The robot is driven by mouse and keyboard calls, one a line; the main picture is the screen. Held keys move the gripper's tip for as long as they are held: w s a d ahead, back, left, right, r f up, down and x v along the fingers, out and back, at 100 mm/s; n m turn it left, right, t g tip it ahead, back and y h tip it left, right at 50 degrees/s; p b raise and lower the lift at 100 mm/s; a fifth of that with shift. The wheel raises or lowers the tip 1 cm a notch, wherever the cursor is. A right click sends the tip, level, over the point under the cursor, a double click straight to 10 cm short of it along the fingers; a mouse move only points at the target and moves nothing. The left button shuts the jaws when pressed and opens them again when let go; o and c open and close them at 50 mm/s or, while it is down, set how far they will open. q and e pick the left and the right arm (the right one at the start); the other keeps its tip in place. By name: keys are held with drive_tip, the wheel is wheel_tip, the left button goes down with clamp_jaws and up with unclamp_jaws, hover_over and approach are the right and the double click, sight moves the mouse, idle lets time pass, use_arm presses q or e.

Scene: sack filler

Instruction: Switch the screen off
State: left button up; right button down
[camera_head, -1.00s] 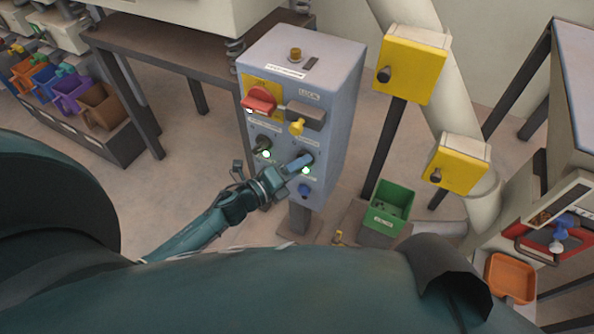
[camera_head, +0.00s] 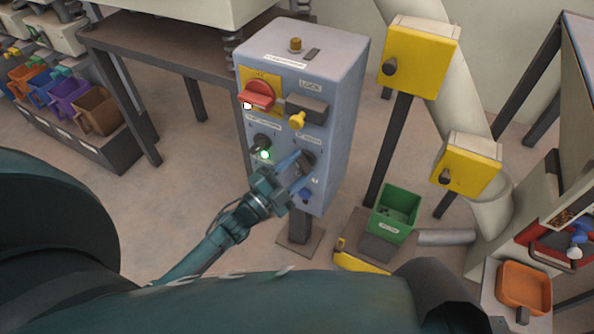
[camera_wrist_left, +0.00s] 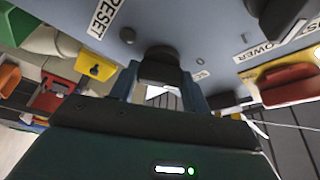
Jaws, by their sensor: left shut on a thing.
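The grey-blue control box (camera_head: 340,120) stands upright on a post in the head view. The screen switch, a dark rotary knob (camera_head: 308,158), sits at the right of its front under a small white label. My left gripper (camera_head: 297,165) is at this knob. In the left wrist view the fingers lie on both sides of a black knob (camera_wrist_left: 162,56), shut on it. No green lamp shows lit by this knob; the gripper may cover it. The knob's exact angle is hard to see. My right gripper is not in view.
A second dark knob (camera_head: 262,141) at left has a lit green lamp (camera_head: 264,155). A red switch (camera_head: 257,95), yellow key-like part (camera_head: 297,121) and blue button (camera_head: 305,195) are close by. Yellow boxes (camera_head: 425,60) and a green bin (camera_head: 394,213) stand right.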

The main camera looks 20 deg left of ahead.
use_arm(q)
drive_tip(key=shift+f+n+t, duration=0.1)
drive_tip(key=shift+n+t, duration=0.3)
drive_tip(key=shift+n, duration=0.6)
drive_tip(key=o, duration=1)
drive_tip(key=shift+c, duration=0.2)
drive_tip(key=v, duration=1.3)
drive_tip(key=shift+s, duration=0.15)
drive_tip(key=shift+d, duration=0.1)
